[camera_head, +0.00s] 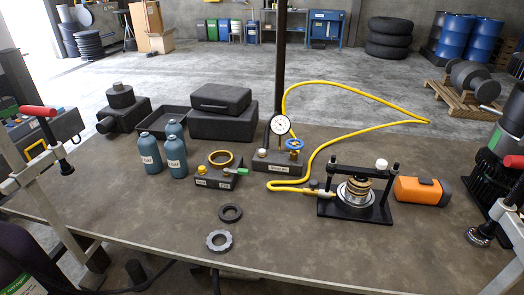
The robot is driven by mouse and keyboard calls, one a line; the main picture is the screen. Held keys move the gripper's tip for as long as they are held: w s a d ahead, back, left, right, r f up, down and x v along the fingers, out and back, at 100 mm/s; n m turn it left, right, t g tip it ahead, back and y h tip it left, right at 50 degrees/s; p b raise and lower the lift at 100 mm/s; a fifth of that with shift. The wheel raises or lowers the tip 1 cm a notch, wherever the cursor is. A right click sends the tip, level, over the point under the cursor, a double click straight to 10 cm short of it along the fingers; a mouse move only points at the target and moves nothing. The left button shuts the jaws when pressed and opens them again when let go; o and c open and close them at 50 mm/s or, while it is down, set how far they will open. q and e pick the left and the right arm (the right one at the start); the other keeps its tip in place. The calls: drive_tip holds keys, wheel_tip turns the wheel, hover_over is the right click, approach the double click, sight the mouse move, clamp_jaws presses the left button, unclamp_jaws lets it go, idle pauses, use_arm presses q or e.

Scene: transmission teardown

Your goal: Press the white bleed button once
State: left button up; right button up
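Two pale buttons or knobs show, and I cannot tell for sure which is the bleed button. A cream-white round one (262,153) sits on top of the dark gauge block (276,163), left of the dial gauge (280,124) and the blue valve handwheel (294,144). A white one (381,163) is at the top right of the black press frame (350,208), above a stack of rings (356,192). Whether either is pressed down cannot be seen. Neither of my grippers can be made out in the view, and nothing touches either button.
A yellow hose (350,84) loops from the gauge block to the press frame. Teal bottles (151,153), a dark case (221,121) and an orange tool (420,191) stand on the table. Clamps with red handles (38,111) flank it. The front middle holds two loose rings (219,241).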

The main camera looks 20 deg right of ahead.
clamp_jaws()
idle(1.4)
